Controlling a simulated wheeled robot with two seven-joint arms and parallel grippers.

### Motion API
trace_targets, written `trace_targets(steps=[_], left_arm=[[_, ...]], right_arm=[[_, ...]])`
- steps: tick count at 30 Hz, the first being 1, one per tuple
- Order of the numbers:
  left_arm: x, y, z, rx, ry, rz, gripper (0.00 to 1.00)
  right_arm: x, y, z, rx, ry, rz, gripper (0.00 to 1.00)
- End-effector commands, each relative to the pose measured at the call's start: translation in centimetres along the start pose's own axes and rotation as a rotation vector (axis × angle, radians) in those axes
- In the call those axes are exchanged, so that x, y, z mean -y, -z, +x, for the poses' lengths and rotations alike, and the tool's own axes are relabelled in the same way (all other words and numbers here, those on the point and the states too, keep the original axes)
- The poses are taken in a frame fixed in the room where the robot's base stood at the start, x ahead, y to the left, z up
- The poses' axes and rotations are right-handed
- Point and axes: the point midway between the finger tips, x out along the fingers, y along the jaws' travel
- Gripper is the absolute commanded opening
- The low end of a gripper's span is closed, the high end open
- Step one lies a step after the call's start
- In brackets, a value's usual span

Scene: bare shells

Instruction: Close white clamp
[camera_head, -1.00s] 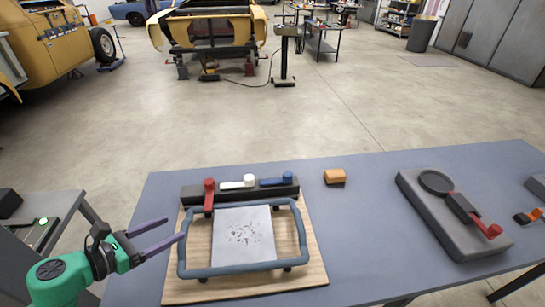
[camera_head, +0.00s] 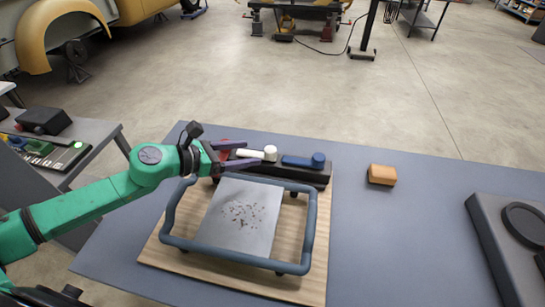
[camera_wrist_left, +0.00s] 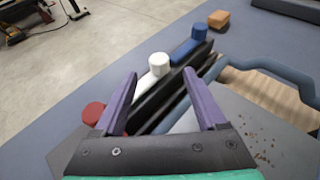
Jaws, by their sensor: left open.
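The white clamp (camera_head: 249,153) lies along the black block (camera_head: 315,174) at the back of the wooden board (camera_head: 172,255), its round knob at the right end. In the left wrist view its white knob (camera_wrist_left: 159,63) stands just beyond and between the fingertips. My left gripper (camera_head: 243,155) is open and empty, with its purple fingers around the white clamp's area; I cannot tell whether they touch it. The blue clamp (camera_head: 303,161) also lies along the block, to the right. The red clamp (camera_wrist_left: 93,113) is mostly hidden behind the gripper in the head view. My right gripper is out of view.
A grey plate (camera_head: 240,215) lies within a blue-grey tubular frame (camera_head: 310,235) on the board. An orange block (camera_head: 382,174) sits to the right. A dark device (camera_head: 505,250) stands at far right. The table (camera_head: 390,235) between is clear.

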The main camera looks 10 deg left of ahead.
Motion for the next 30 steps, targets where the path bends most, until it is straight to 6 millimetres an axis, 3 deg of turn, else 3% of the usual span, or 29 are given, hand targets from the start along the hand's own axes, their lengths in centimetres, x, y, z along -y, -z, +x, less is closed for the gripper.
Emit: trace_targets(steps=[2,4,7,12,15,24,26,30], left_arm=[[-0.2,0.3,0.7,0.001,-0.006,0.006,0.74],[-0.6,-1.1,1.1,0.008,-0.013,-0.008,0.74],[-0.2,-1.4,3.1,0.006,-0.004,-0.004,0.74],[-0.2,-0.4,7.2,0.002,-0.004,-0.002,0.74],[-0.2,-0.1,8.6,0.000,-0.005,-0.001,0.74],[-0.1,0.1,9.3,-0.003,-0.004,0.001,0.74],[-0.1,0.1,9.3,-0.003,-0.004,0.001,0.55],[-0.1,0.1,9.3,-0.002,-0.004,0.000,0.01]], right_arm=[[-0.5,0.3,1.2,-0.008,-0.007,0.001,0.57],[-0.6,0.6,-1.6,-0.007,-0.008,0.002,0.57],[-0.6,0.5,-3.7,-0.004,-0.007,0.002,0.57],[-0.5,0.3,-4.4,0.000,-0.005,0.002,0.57],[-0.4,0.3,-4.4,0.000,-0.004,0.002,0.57],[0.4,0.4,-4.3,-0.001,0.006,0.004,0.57],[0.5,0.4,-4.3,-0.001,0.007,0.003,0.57],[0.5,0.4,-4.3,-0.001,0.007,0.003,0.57]])
